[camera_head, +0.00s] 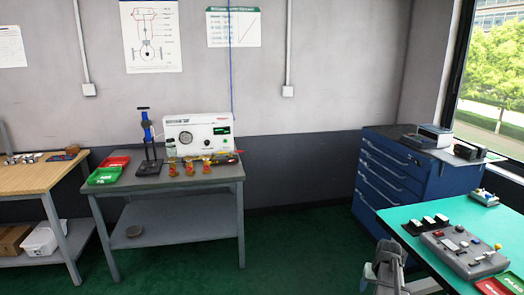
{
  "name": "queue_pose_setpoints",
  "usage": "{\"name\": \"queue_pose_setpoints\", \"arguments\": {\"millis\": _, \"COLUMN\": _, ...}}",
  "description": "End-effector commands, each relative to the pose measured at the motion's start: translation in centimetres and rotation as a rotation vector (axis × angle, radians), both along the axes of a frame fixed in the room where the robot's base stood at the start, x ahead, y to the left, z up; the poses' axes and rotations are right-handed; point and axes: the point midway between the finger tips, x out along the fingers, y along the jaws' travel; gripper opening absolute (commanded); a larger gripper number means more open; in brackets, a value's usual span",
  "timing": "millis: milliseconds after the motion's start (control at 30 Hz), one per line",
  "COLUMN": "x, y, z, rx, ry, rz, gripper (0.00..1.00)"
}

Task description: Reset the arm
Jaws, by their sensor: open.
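My gripper (385,262) shows at the bottom right, grey and partly cut off by the lower edge of the picture. It is open, and I see nothing held in it. It is in front of the left edge of the green-topped table (402,240). Most of my arm is out of view. On that table are a grey control box (462,252) with knobs and buttons, and small black-and-white modules (427,222).
A grey bench (215,181) at centre left bears a white instrument (198,133), a blue press stand (149,133), red and green trays (104,175) and small brass-coloured parts. A blue drawer cabinet (385,172) stands at the back right. Green floor (300,235) between them is clear.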

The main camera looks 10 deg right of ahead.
Motion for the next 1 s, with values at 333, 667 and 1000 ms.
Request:
{"name": "queue_pose_setpoints", "arguments": {"millis": 333, "x": 1.1, "y": 14.5, "z": -4.5, "rx": 0.013, "ry": 0.057, "rz": 0.151, "gripper": 0.63}}
{"name": "queue_pose_setpoints", "arguments": {"millis": 667, "x": -0.9, "y": 26.7, "z": -8.1, "rx": 0.010, "ry": 0.113, "rz": 0.290, "gripper": 0.63}}
{"name": "queue_pose_setpoints", "arguments": {"millis": 1000, "x": -4.1, "y": 34.8, "z": -10.4, "rx": -0.002, "ry": 0.154, "rz": 0.395, "gripper": 0.63}}
